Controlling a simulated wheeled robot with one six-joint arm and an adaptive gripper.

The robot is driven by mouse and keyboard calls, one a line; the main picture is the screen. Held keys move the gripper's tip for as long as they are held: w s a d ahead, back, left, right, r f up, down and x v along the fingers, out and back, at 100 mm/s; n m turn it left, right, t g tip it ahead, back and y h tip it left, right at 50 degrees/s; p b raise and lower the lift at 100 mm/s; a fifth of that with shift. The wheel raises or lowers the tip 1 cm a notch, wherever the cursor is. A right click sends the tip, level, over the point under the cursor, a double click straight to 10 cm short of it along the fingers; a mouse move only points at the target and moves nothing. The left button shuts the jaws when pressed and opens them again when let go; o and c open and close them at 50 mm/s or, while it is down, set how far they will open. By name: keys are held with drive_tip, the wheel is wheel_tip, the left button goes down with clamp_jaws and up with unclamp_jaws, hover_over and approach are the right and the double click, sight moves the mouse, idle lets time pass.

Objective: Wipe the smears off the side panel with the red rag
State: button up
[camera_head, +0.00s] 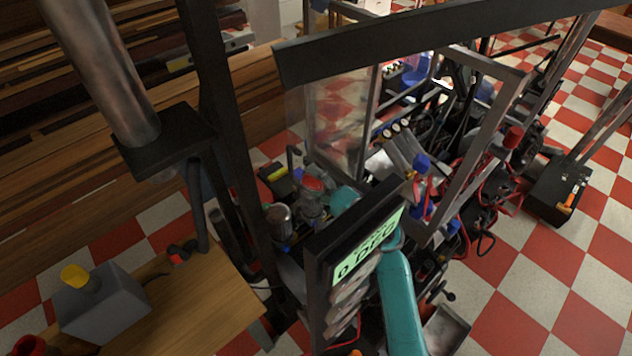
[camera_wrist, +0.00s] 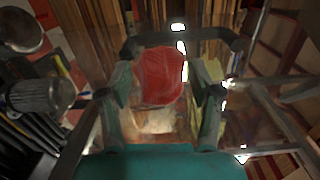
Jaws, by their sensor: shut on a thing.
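The red rag (camera_wrist: 158,76) is bunched between the two fingers of my gripper (camera_wrist: 167,88) in the wrist view. My gripper is shut on it. Pale brown smears (camera_wrist: 155,122) show just below the rag in that view, seemingly on a clear surface; I cannot tell whether the rag touches it. In the head view the clear side panel (camera_head: 340,122) stands upright at the upper middle, with a hazy, blotchy face. My teal arm reaches into the machine below it, and the fingertips are hidden behind the display and machine parts there.
Metal frame bars, cables and bottles crowd the machine. A wooden table (camera_head: 205,300) with a grey can (camera_head: 103,303) is at the lower left. Checkered floor is clear at the lower right.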

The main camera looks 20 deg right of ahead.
drive_tip(key=shift+w, duration=0.15)
drive_tip(key=w+d, duration=0.2)
drive_tip(key=d, duration=0.1)
drive_tip(key=shift+d, duration=0.2)
idle(0.4)
drive_tip(key=shift+s+a, duration=0.25)
drive_tip(key=shift+a, duration=0.4)
drive_tip(key=shift+s+a, duration=0.3)
drive_tip(key=shift+a, duration=0.35)
drive_tip(key=shift+s+a, duration=0.25)
drive_tip(key=shift+a, duration=0.4)
